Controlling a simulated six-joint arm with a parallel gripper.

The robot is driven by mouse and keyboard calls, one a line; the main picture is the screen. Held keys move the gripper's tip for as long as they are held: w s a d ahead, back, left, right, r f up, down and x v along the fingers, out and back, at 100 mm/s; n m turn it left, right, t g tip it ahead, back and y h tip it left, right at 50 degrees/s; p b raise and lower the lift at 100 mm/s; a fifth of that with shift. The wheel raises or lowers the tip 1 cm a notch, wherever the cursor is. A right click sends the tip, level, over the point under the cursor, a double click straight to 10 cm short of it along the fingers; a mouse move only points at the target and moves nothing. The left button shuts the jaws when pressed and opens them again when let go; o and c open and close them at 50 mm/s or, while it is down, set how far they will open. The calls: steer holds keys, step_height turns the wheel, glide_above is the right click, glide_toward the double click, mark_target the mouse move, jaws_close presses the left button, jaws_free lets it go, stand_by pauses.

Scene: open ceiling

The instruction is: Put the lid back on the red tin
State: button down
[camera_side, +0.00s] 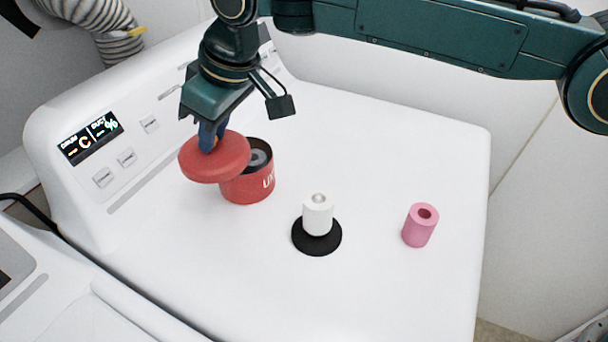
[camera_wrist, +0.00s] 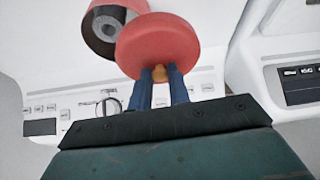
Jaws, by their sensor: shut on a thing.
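The red tin (camera_side: 248,188) stands open and upright on the white machine top, with a dark inside and a grey round thing in it. It also shows in the wrist view (camera_wrist: 97,45), partly behind the lid. My gripper (camera_side: 209,140) is shut on the knob of the round red lid (camera_side: 212,165). In the wrist view the blue fingers (camera_wrist: 159,78) close on a tan knob on the lid (camera_wrist: 158,42). The lid is held in front and to the left of the tin in the side view, hiding part of its rim. I cannot tell whether they touch.
A white cylinder (camera_side: 318,217) stands on a black round base (camera_side: 317,243) right of the tin. A pink hollow cylinder (camera_side: 419,226) stands farther right. A panel with a display (camera_side: 90,138) and buttons rises at the left. The front of the white top (camera_side: 400,295) is clear.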

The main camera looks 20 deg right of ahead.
steer(key=w+d+r+m, duration=0.2)
steer(key=w+d, duration=0.1)
steer(key=d, duration=0.1)
steer(key=shift+w+d+t+h, duration=0.2)
steer(key=shift+w+t+h, duration=0.1)
steer(key=shift+t, duration=0.1)
steer(key=shift+f, duration=0.1)
steer(key=shift+f, duration=3.05)
steer(key=shift+f, duration=0.15)
stand_by(0.3)
steer(key=c, duration=0.7)
jaws_free()
steer(key=shift+c, duration=0.2)
